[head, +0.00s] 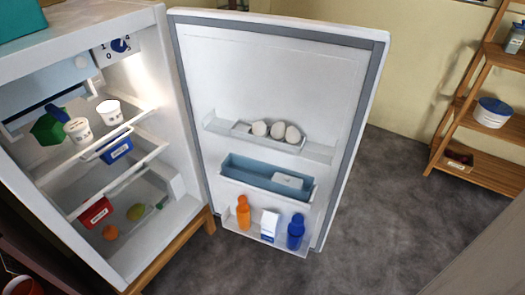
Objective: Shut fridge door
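The fridge (182,130) stands at the left in the head view, on a wooden base. Its white door (270,75) is wide open, hinged at the fridge's right front edge, and its inner side faces me. The door's shelves hold several eggs (277,131), a blue bin (245,170), an orange bottle (243,212), a white carton (269,226) and a blue bottle (296,232). Inside the fridge are white cups (109,112), a blue container (116,147), a red container (96,213) and fruit (135,212). My gripper is not in view.
A wooden shelf rack (478,160) with a white and blue pot (492,112) stands at the right by the wall. The grey floor (385,225) is clear between the door and the rack. A teal object (22,17) sits on the fridge top.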

